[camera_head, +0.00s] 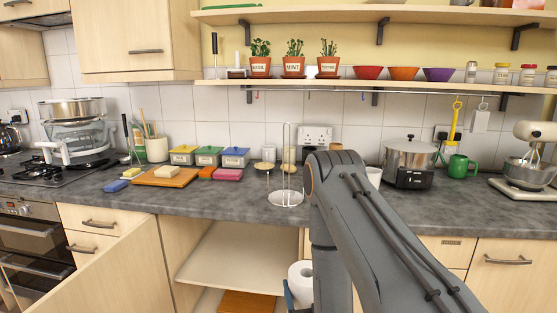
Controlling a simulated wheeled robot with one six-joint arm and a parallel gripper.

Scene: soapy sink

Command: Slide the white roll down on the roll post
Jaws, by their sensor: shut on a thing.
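The roll post (285,155) is a thin upright wire stand with a round base (285,198), standing on the counter left of my arm; no roll is on it. The white roll (302,272) is low in the picture, below the counter's front edge and in front of the open cupboard. My gripper (290,297) is shut on the white roll beside my forearm. Only a small blue part of the gripper shows; my arm hides the rest of it and part of the roll.
The grey counter (230,205) is clear in front of the post. A cupboard door (105,275) hangs open. A pot (408,155) stands right.

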